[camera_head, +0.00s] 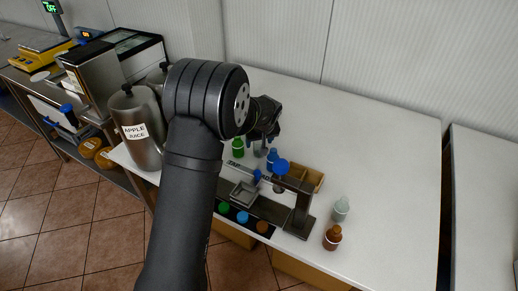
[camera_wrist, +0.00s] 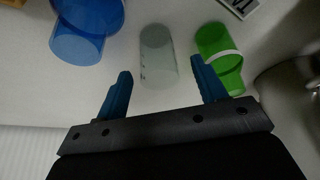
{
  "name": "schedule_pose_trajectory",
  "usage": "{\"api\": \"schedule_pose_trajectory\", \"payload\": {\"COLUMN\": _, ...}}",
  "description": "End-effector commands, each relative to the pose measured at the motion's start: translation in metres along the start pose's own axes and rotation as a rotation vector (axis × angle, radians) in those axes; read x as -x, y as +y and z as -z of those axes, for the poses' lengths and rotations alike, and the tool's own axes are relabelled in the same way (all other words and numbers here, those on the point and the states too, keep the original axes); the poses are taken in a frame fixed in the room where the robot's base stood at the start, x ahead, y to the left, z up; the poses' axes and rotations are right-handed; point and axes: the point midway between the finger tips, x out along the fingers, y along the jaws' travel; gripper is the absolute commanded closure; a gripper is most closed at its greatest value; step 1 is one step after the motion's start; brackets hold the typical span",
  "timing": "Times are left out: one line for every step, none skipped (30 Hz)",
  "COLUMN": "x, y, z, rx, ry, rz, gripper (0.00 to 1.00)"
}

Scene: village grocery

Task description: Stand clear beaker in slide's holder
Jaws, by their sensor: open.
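The clear beaker (camera_wrist: 158,48) is see-through with faint marks and stands on the white counter in the wrist view. It lies between and just beyond the fingertips of my gripper (camera_wrist: 161,75), which is open and empty. In the head view my gripper (camera_head: 264,128) is over the counter behind the slide device, and the beaker below it is mostly hidden. The slide's holder (camera_head: 244,193) appears to be the square grey metal tray on the dark slide base, in front of my gripper. It looks empty.
A green vessel (camera_head: 238,148) and a blue vessel (camera_head: 272,158) flank the beaker closely. A brown bottle (camera_head: 332,237) and pale bottle (camera_head: 341,208) stand farther right. Metal juice cans (camera_head: 138,128) stand left.

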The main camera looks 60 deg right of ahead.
Motion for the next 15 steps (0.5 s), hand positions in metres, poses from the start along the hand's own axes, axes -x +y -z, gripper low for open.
{"api": "schedule_pose_trajectory", "payload": {"x": -0.009, "y": 0.001, "z": -0.001, "rx": 0.000, "ry": -0.002, "rz": 0.001, "gripper": 0.36}}
{"api": "schedule_pose_trajectory", "payload": {"x": -0.013, "y": 0.001, "z": -0.001, "rx": 0.000, "ry": -0.001, "rz": 0.001, "gripper": 0.36}}
{"api": "schedule_pose_trajectory", "payload": {"x": -0.018, "y": 0.001, "z": -0.001, "rx": 0.000, "ry": -0.002, "rz": 0.001, "gripper": 0.36}}
{"api": "schedule_pose_trajectory", "payload": {"x": -0.022, "y": 0.001, "z": -0.001, "rx": 0.000, "ry": -0.001, "rz": 0.000, "gripper": 0.36}}
{"api": "schedule_pose_trajectory", "payload": {"x": -0.024, "y": 0.001, "z": -0.001, "rx": 0.000, "ry": -0.001, "rz": 0.000, "gripper": 0.36}}
{"api": "schedule_pose_trajectory", "payload": {"x": -0.027, "y": 0.001, "z": -0.001, "rx": 0.000, "ry": 0.000, "rz": -0.001, "gripper": 0.36}}
{"api": "schedule_pose_trajectory", "payload": {"x": -0.028, "y": 0.001, "z": -0.001, "rx": 0.000, "ry": 0.000, "rz": -0.001, "gripper": 0.36}}
{"api": "schedule_pose_trajectory", "payload": {"x": -0.029, "y": 0.001, "z": -0.001, "rx": 0.000, "ry": 0.000, "rz": -0.001, "gripper": 0.36}}
{"api": "schedule_pose_trajectory", "payload": {"x": -0.030, "y": 0.001, "z": -0.001, "rx": 0.000, "ry": 0.001, "rz": -0.001, "gripper": 0.36}}
{"api": "schedule_pose_trajectory", "payload": {"x": -0.030, "y": 0.001, "z": -0.001, "rx": 0.000, "ry": 0.001, "rz": -0.001, "gripper": 0.36}}
{"api": "schedule_pose_trajectory", "payload": {"x": -0.030, "y": 0.001, "z": -0.001, "rx": 0.000, "ry": 0.001, "rz": -0.001, "gripper": 0.36}}
{"api": "schedule_pose_trajectory", "payload": {"x": -0.030, "y": 0.001, "z": -0.001, "rx": 0.000, "ry": 0.001, "rz": -0.001, "gripper": 0.36}}
{"api": "schedule_pose_trajectory", "payload": {"x": -0.030, "y": 0.001, "z": -0.001, "rx": 0.000, "ry": 0.001, "rz": -0.001, "gripper": 0.36}}
{"api": "schedule_pose_trajectory", "payload": {"x": -0.030, "y": 0.001, "z": -0.001, "rx": 0.000, "ry": 0.001, "rz": -0.001, "gripper": 0.36}}
{"api": "schedule_pose_trajectory", "payload": {"x": -0.030, "y": 0.001, "z": -0.001, "rx": 0.000, "ry": 0.001, "rz": -0.001, "gripper": 0.40}}
